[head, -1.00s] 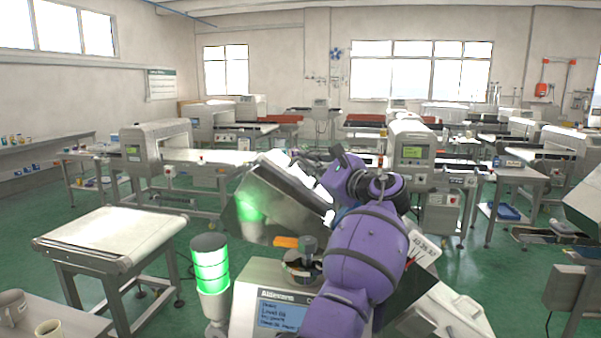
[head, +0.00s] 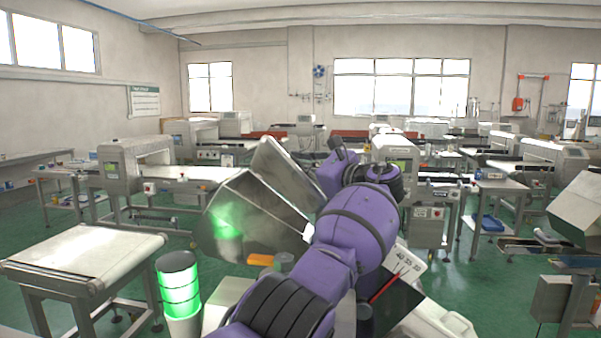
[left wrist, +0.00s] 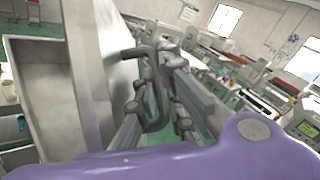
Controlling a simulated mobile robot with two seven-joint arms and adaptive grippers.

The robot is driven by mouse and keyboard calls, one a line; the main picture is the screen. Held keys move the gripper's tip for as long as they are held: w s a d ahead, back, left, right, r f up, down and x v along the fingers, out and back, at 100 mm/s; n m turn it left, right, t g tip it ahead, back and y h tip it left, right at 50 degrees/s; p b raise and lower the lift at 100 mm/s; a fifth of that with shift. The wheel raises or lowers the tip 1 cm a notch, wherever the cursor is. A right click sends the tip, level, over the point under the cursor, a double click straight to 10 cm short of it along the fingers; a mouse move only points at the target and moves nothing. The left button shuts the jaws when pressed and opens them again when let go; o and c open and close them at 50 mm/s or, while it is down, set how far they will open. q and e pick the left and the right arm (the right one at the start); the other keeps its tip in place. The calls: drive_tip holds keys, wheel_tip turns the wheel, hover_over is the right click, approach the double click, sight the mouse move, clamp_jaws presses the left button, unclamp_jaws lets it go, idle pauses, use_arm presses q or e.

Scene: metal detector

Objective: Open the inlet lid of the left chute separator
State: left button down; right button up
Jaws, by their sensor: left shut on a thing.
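The left chute separator has a grey metal inlet hopper (head: 245,222), with green light reflecting on its front. Its inlet lid (head: 284,172) is a flat metal plate tilted up from the hopper's back edge, with a gap between lid and hopper. The lid is also a pale plate in the left wrist view (left wrist: 88,75). My left gripper (head: 316,158) is behind the lid's right side, partly hidden by my purple arm. In the left wrist view my left gripper (left wrist: 168,75) is shut on the lid's dark bent handle (left wrist: 158,102). My right gripper is not in view.
A lit green signal lamp (head: 178,282) stands left of the separator. A conveyor table (head: 85,255) is at the left. Another machine with a tilted metal box (head: 578,212) is at the right. Open green floor (head: 500,290) lies between.

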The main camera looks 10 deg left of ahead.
use_arm(q)
drive_tip(key=shift+w+d+g+b, duration=0.1)
drive_tip(key=shift+w+g+b, duration=0.3)
drive_tip(key=shift+g+b, duration=0.1)
idle(0.4)
drive_tip(key=c, duration=2.1)
unclamp_jaws()
drive_tip(key=shift+d, duration=0.1)
drive_tip(key=v, duration=1.2)
drive_tip(key=shift+w+d, duration=0.1)
drive_tip(key=shift+w, duration=0.05)
